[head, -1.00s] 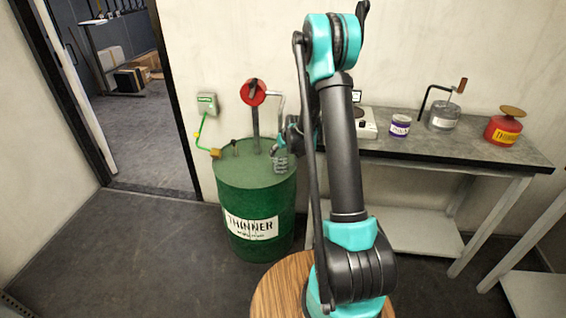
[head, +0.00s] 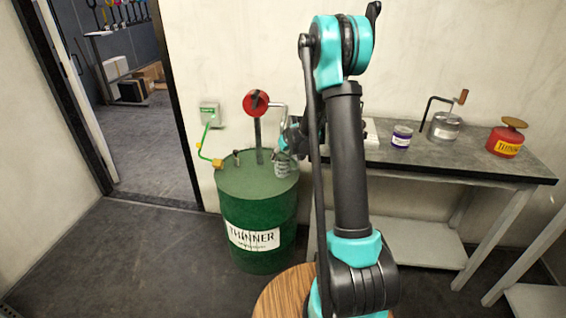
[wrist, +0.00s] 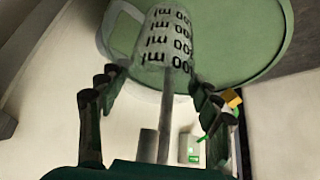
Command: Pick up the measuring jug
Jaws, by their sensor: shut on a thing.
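The measuring jug (wrist: 166,38) is clear, with rows of dark volume markings. In the wrist view it sits between the finger ends of my gripper (wrist: 158,80), which is shut on it. In the head view the small grey jug (head: 286,166) shows over the right part of the green drum's top (head: 235,183), just below my gripper (head: 287,145). It appears lifted a little off the drum top. My arm hides part of the gripper.
The THINNER drum (head: 258,218) carries a pump with a red disc (head: 256,103) and a green cable to a wall box (head: 210,113). A bench (head: 450,166) at right holds a purple-labelled tin (head: 402,137), a metal pot (head: 445,126) and a red can (head: 505,142). A doorway opens at left.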

